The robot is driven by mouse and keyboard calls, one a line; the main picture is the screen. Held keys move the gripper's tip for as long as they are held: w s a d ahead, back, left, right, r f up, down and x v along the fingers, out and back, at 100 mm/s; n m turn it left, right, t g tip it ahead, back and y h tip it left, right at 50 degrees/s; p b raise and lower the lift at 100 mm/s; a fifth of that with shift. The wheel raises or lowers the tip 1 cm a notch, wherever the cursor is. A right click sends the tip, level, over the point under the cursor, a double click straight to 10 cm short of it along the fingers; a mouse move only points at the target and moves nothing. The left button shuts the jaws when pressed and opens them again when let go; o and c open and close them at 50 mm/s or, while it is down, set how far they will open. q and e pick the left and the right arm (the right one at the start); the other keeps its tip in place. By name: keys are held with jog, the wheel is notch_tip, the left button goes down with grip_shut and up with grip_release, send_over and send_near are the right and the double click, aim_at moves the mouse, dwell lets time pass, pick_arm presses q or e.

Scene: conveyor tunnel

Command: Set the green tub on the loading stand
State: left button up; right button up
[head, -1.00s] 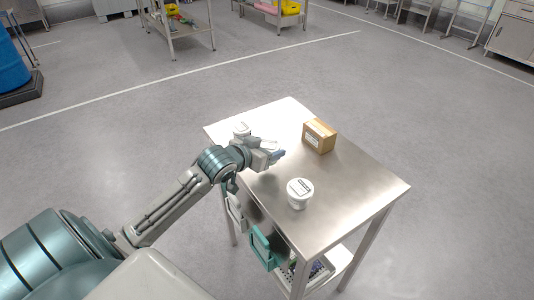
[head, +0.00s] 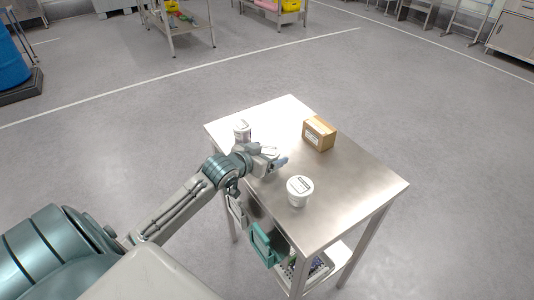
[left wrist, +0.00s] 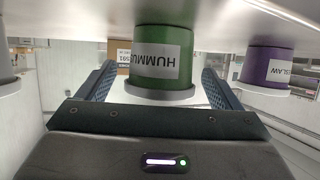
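The green tub (left wrist: 163,55), with a white lid and a HUMMUS label, shows upside down in the left wrist view, standing on the steel table. My left gripper (left wrist: 158,70) is open, with one blue-padded finger on each side of the tub and a visible gap on both sides. In the head view my left gripper (head: 276,162) is low over the table's left part, and I cannot make out the green tub clearly there. My right gripper is not in view. I cannot identify the loading stand in these frames.
The steel table (head: 345,195) also holds a white-lidded tub (head: 299,191) at the front, another tub (head: 242,131) at the back left and a cardboard box (head: 319,134). A purple tub (left wrist: 265,62) is beside the green one. The table's right side is clear.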

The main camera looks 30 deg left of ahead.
pick_arm(q)
jog(key=shift+s+r, duration=0.1)
jog(key=shift+r, duration=0.05)
jog(key=shift+s+a+r, duration=0.1)
jog(key=shift+s, duration=0.25)
jog(key=d+p+v, duration=0.1)
jog(key=v, duration=1)
jog(key=shift+a+p, duration=0.3)
jog(key=shift+a, duration=0.1)
dwell(2.2)
